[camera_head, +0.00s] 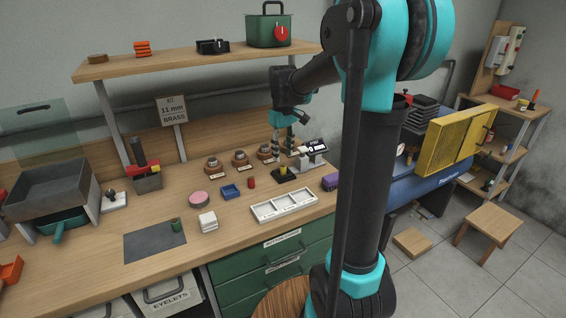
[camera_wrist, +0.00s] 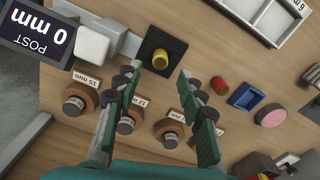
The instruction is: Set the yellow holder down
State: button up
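The yellow holder (camera_wrist: 160,58) is a short yellow cylinder standing on a square black base (camera_wrist: 152,40). In the head view the holder (camera_head: 283,170) is on its black base (camera_head: 287,175) on the bench, left of the gauge. My gripper (camera_wrist: 161,72) is open, its two green-padded fingers well apart. In the wrist view the holder shows beyond the fingertips, in line with the gap, and no finger appears to touch it. In the head view my gripper (camera_head: 283,149) points down near the holder, just behind it.
A gauge reading 0 mm (camera_head: 314,148) stands beside the base. Several round posts on wooden discs (camera_head: 240,158) stand behind. A small red cylinder (camera_head: 251,183), blue tray (camera_head: 231,191), pink disc (camera_head: 199,199), white compartment tray (camera_head: 284,206) and purple block (camera_head: 330,182) lie around.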

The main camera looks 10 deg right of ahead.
aim_at(283, 165)
notch_tip(283, 165, up, 6)
jog(key=shift+r, duration=0.25)
